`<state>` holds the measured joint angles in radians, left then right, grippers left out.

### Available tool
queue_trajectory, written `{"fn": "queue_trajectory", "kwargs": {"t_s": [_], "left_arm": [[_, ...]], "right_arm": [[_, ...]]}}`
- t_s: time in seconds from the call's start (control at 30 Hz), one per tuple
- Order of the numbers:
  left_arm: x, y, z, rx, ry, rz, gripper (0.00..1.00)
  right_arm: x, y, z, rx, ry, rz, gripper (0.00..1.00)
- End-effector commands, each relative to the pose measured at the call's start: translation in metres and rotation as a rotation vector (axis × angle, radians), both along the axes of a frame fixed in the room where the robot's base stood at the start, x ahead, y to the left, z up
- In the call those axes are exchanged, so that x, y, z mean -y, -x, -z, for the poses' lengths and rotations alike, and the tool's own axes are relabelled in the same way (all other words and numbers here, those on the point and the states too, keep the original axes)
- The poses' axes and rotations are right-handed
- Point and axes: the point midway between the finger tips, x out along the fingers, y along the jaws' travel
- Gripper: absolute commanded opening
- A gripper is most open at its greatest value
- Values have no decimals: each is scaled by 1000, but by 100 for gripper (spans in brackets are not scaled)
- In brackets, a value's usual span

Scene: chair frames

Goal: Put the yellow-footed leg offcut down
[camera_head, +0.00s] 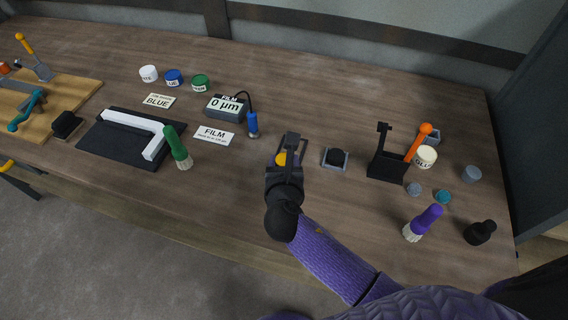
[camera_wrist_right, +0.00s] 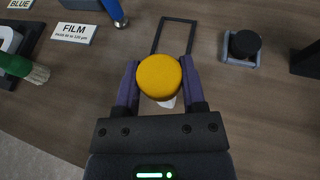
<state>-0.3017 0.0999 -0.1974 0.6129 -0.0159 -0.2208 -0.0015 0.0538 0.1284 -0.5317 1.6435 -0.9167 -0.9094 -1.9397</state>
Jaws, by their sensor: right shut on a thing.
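My right gripper (camera_head: 283,160) is over the front middle of the bench, shut on the yellow-footed leg offcut (camera_head: 280,159). In the right wrist view the round yellow foot (camera_wrist_right: 159,76) sits between the two purple-sided fingers, facing the camera. A small pale patch shows just below the foot; the rest of the offcut is hidden, and I cannot tell if it touches the bench. A thin black rectangular outline (camera_wrist_right: 176,36) lies on the wood just beyond the fingers. My left gripper is not in view.
A grey tray with a black piece (camera_head: 335,158) is close on the right. A black stand (camera_head: 388,167) and glue pot (camera_head: 426,156) are farther right. A film gauge (camera_head: 225,108), FILM card (camera_head: 214,136) and green brush (camera_head: 178,147) are left. Bare wood lies around the gripper.

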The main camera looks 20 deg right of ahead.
Motion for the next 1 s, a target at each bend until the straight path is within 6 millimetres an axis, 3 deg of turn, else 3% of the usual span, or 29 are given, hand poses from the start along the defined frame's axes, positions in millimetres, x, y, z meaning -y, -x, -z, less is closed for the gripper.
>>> {"fn": "queue_trajectory", "kwargs": {"t_s": [0.17, 0.2, 0.33, 0.67, 0.77, 1.0], "left_arm": [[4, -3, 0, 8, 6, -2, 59], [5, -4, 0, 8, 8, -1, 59], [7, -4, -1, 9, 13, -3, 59], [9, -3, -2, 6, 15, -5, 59], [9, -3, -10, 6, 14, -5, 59], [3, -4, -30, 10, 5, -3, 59]], "right_arm": [[0, 0, 1, 0, 1, 0, 0], [0, 0, 1, 0, 1, 0, 59], [0, 0, 0, 0, 0, 0, 86], [0, 1, -4, 1, -1, 0, 88], [-5, 15, -11, 0, -1, -2, 88], [-22, 72, -36, -2, -2, -1, 88]]}}
